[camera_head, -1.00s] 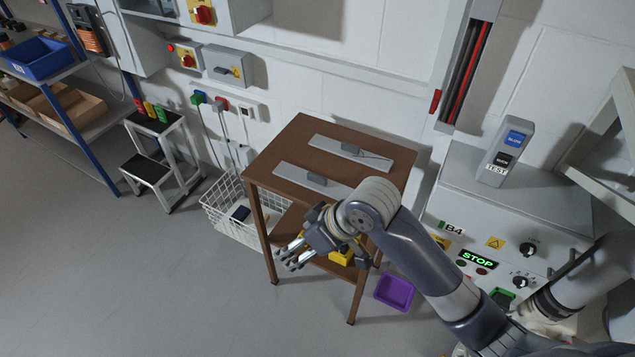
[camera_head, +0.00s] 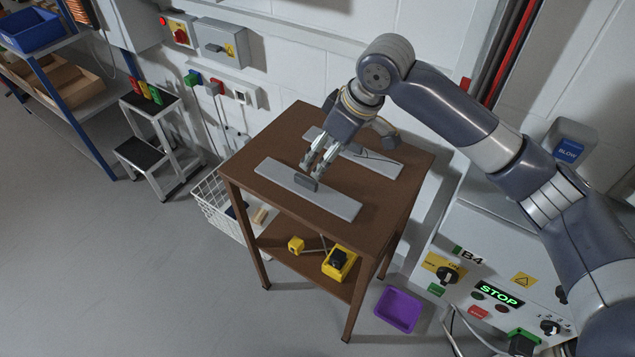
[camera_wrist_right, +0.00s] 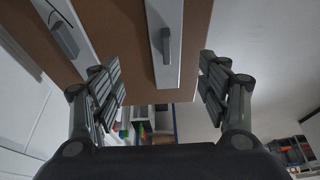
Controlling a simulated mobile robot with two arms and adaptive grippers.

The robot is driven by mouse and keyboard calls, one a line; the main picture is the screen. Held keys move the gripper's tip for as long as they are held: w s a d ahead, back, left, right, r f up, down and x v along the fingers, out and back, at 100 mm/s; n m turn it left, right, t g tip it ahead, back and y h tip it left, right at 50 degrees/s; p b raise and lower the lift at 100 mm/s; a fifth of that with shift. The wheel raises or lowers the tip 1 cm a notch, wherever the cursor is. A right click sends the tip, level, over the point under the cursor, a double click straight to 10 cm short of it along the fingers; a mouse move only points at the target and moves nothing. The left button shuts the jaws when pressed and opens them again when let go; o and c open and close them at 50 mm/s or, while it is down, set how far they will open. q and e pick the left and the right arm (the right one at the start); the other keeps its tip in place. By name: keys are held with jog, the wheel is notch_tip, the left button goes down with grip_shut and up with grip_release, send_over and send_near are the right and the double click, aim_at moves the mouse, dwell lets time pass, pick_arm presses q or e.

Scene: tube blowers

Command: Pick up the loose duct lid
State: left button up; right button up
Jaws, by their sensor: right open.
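Two long grey duct lids, each with a raised block-like handle, lie on the brown table. The near lid (camera_head: 340,202) lies flat towards the front, and its upright handle (camera_head: 306,182) is at its middle. The far lid (camera_head: 385,166) lies behind it with a thin dark cable on it, partly hidden by my arm. My right gripper (camera_head: 314,168) points down just above the near lid's handle. In the right wrist view, the open fingers (camera_wrist_right: 159,75) stand either side of the near lid (camera_wrist_right: 172,76) and its handle (camera_wrist_right: 166,46), apart from them. I cannot tell which lid is loose.
The brown table (camera_head: 250,155) has a lower shelf with a yellow box (camera_head: 340,262). A white wire basket (camera_head: 212,205) stands at its left, a purple tray (camera_head: 398,309) on the floor at right. A grey control cabinet (camera_head: 500,262) stands right of the table.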

aim_at(307, 179)
jog(key=x, duration=0.4)
jog(key=shift+s+a+f, duration=0.2)
jog(key=shift+s+a, duration=0.05)
jog(key=shift+a, duration=0.15)
jog(key=shift+w+f, duration=0.1)
jog(key=shift+f, duration=0.2)
jog(key=shift+a+f, duration=0.1)
jog(key=shift+f, duration=0.2)
jog(key=x, duration=0.4)
jog(key=shift+a+f, duration=0.15)
jog(key=shift+f, duration=0.25)
jog(key=shift+c, duration=1.1)
pick_arm(q)
jog(key=s, duration=0.1)
jog(key=s+a, duration=0.1)
jog(key=s, duration=0.1)
jog(key=shift+a+f, duration=0.15)
jog(key=shift+a, duration=0.1)
pick_arm(e)
jog(key=c, duration=1.1)
